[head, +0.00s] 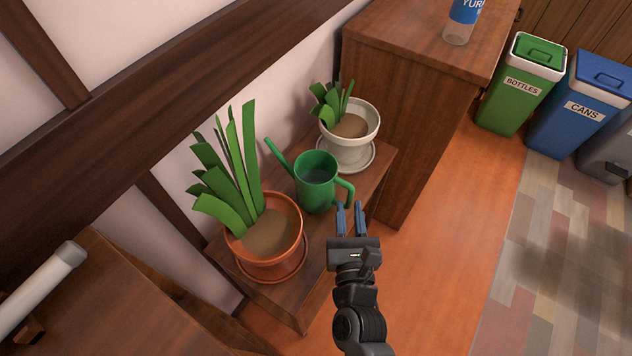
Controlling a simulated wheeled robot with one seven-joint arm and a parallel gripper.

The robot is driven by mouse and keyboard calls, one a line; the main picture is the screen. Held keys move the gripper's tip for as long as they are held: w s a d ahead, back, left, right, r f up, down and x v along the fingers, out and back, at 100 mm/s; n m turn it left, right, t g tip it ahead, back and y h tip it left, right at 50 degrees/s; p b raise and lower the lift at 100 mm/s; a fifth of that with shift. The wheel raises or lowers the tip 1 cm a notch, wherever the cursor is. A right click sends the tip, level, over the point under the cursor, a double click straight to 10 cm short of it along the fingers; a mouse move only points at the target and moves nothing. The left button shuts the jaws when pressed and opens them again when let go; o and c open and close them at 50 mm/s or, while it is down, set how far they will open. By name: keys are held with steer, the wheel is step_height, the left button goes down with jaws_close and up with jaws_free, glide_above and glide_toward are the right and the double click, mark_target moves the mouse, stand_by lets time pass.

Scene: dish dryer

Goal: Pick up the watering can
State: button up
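The green watering can (316,189) stands upright on a low wooden stand (322,276) between two potted plants. Its spout points to the upper left, and its handle (347,190) is on the right side, towards my gripper. My gripper (350,207) is just below the handle in the picture, with its two fingers apart and pointing at it. I see nothing held between the fingers. From this one view I cannot tell whether the fingers touch the handle or how far above or below it they are.
An orange pot (271,247) with tall leaves stands left of the can, and a white pot (347,148) stands behind it. A wooden cabinet (400,110) with a bottle (461,22) rises behind. Green (515,100) and blue (570,115) bins stand right. The orange floor (440,250) is clear.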

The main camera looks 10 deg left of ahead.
mark_target(351, 199)
steer(key=x, duration=0.2)
steer(key=r+p+x, duration=0.1)
steer(key=x, duration=0.1)
steer(key=shift+w+d+p, duration=0.15)
steer(key=shift+w+p, duration=0.15)
steer(key=shift+w, duration=0.1)
steer(key=shift+w+f, duration=0.15)
steer(key=shift+w, duration=0.35)
jaws_close()
